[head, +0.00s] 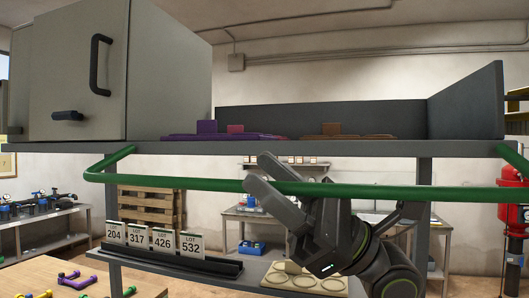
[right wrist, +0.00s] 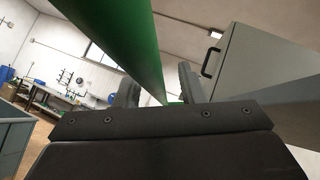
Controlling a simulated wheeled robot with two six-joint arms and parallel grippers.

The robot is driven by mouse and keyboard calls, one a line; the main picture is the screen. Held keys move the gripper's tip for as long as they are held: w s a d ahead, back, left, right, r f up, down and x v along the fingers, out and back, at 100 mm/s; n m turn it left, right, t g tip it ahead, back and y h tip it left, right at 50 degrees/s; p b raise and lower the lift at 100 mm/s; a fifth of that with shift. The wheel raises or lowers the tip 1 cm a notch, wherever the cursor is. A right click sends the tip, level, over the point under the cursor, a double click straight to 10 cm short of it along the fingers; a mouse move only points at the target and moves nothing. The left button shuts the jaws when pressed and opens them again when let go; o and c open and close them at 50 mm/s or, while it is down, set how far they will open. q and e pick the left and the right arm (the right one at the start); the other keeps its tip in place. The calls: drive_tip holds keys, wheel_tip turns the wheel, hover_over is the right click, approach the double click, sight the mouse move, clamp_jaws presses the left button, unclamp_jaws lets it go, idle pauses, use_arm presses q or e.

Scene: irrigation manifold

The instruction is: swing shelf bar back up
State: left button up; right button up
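The green shelf bar (head: 200,184) runs across the front of the upper shelf (head: 350,149), a little below its edge. Its bent left end goes back to the shelf, and its right end reaches the picture's right edge. My right gripper (head: 262,178) is at the middle of the bar, its fingers spread with the bar crossing between them in the head view. In the right wrist view the bar (right wrist: 125,35) slants down toward the gap between the open fingers (right wrist: 158,92). I cannot tell whether they touch it. My left gripper is not in view.
On the shelf stand a grey cabinet (head: 70,75), purple pieces (head: 205,130) and brown pieces (head: 332,130). Below, a rack holds several lot cards (head: 163,240), with round pads (head: 300,280) beside it. A wooden table (head: 40,277) is at lower left.

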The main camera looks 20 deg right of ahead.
drive_tip(key=shift+w+a+r, duration=0.1)
drive_tip(key=shift+a+r, duration=0.35)
drive_tip(key=shift+a, duration=0.05)
clamp_jaws()
